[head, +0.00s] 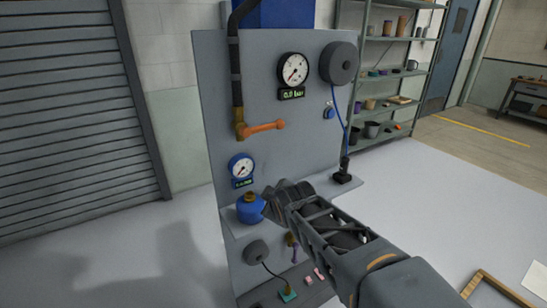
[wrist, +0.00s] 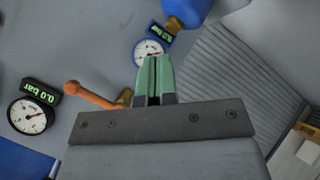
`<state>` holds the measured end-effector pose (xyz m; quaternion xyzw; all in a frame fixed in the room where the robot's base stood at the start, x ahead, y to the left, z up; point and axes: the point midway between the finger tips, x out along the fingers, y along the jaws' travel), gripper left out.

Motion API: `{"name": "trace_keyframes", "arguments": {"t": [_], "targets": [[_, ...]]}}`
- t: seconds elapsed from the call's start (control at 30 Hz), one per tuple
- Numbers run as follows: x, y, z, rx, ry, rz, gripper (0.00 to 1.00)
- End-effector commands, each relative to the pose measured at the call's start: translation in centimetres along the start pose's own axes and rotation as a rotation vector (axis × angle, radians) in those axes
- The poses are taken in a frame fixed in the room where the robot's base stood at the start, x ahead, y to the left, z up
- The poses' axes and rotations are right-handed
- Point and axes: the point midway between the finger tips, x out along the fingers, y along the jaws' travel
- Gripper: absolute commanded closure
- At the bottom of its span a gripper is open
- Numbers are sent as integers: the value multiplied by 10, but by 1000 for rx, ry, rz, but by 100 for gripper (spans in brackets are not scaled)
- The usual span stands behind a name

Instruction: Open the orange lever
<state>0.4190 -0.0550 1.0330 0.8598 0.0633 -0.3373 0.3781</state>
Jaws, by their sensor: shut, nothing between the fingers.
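The orange lever (head: 264,128) is on the upright grey panel. It points right from a brass valve (head: 240,130) at the foot of a dark vertical pipe, roughly across the pipe. My gripper (head: 268,203) is below the lever in the head view, in front of the blue bottle and apart from the lever. In the wrist view the green fingers of my gripper (wrist: 155,80) are together and empty. The lever (wrist: 94,95) shows there to the left of the fingers, with its valve end partly hidden behind the gripper.
A blue gauge (head: 241,167) is below the lever and a black gauge (head: 293,69) above it, both reading about zero. A blue bottle (head: 250,209) stands on a ledge. A dark round reel (head: 339,63) is at the panel's upper right. Space before the lever looks clear.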

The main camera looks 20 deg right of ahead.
Motion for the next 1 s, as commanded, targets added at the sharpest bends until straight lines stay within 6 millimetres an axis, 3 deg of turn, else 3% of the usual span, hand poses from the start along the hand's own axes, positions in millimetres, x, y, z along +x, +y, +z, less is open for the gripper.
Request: {"name": "trace_keyframes", "arguments": {"t": [0.03,0.2,0.33,0.5,0.7,1.0], "targets": [[35,2,12,-159,52,104,100],[76,51,7,-786,139,529,100],[88,72,6,-1201,86,853,100],[92,82,10,-1585,-67,1204,100],[88,82,14,-1812,-236,1458,100],[84,83,15,-1881,-309,1548,100]]}}
